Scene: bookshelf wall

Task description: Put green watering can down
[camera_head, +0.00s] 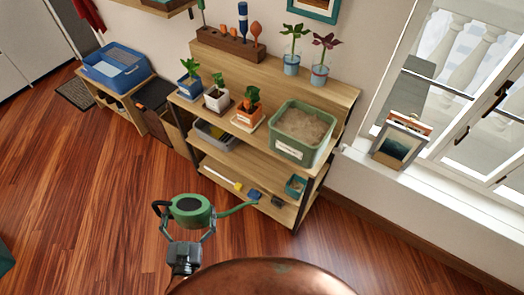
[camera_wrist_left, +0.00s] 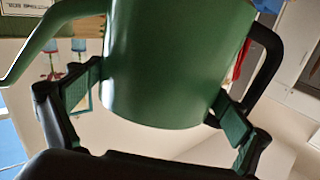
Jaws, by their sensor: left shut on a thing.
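The green watering can (camera_head: 190,211) is held up over the wooden floor, in front of the plant shelf (camera_head: 334,95). Its dark top faces the head camera, its black handle is on the left and its thin spout points right toward the lower shelf. My left gripper (camera_head: 188,236) is shut on the can's body from below. In the left wrist view the can (camera_wrist_left: 175,65) fills the middle between the two fingers, with the spout at left and the black handle at right. My right gripper is not in view.
A blue bin (camera_head: 117,68) sits on a low stand at left. Open floor (camera_head: 80,200) lies left.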

